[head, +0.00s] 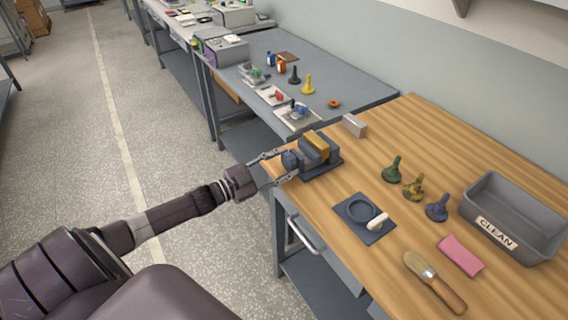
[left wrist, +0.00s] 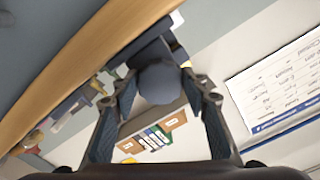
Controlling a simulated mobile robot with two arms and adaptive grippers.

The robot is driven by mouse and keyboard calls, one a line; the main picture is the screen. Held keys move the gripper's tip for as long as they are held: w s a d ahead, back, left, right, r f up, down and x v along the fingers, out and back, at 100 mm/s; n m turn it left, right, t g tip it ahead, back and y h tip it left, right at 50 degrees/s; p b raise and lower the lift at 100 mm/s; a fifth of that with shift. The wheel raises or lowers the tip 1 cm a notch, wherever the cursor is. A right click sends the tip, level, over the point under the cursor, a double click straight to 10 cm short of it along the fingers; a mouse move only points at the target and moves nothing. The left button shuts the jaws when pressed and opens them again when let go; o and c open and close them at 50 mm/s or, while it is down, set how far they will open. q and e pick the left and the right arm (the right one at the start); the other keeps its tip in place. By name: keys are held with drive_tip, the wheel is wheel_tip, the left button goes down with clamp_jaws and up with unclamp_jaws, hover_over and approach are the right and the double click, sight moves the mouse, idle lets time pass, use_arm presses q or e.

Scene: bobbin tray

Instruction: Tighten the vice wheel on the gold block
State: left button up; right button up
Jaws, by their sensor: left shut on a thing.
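The dark blue-grey vice (head: 327,166) stands on the wooden bench near its left edge. The gold block (head: 317,142) sits upright between its jaws. The round vice wheel (head: 290,160) faces left, toward my arm. My left gripper (head: 281,166) reaches in from the left, with one finger on each side of the wheel, shut on it. In the left wrist view the wheel (left wrist: 160,82) lies between the two fingertips, and only a yellow sliver of the gold block shows behind. My right gripper is out of view.
A silver block (head: 354,125) lies behind the vice. A brush (head: 435,283), pink cloth (head: 461,256) and grey CLEAN bin (head: 516,210) are farther right. Aisle floor is clear.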

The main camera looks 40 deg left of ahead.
use_arm(q)
drive_tip(key=shift+f, duration=0.1)
drive_tip(key=o, duration=1.2)
drive_tip(key=shift+s, duration=0.1)
drive_tip(key=shift+c, duration=0.2)
drive_tip(key=v, duration=1.2)
